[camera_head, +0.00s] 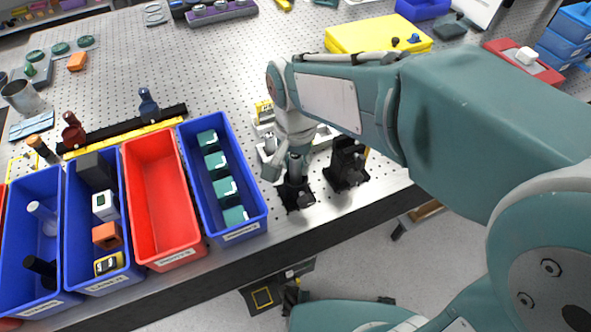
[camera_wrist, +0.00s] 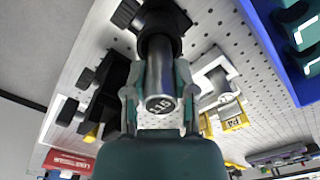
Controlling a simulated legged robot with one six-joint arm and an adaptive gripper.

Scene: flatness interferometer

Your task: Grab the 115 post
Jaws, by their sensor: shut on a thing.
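The 115 post (camera_wrist: 158,62) is a grey metal cylinder with "115" on its end face, seen in the wrist view. It stands in a black post holder (camera_wrist: 168,18), which also shows in the head view (camera_head: 297,194) near the table's front edge. My gripper (camera_wrist: 160,98) is shut on the post, with one finger on each side of it. In the head view my gripper (camera_head: 287,165) is low over the holder, and the post (camera_head: 295,165) is partly hidden by the fingers.
A second black mount (camera_head: 347,163) stands close to the right of the holder. White fixtures with yellow parts (camera_wrist: 215,85) are beside the post. A blue bin (camera_head: 254,212) with several teal blocks and an empty red bin (camera_head: 162,195) are to the left. A yellow case (camera_head: 372,36) lies behind.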

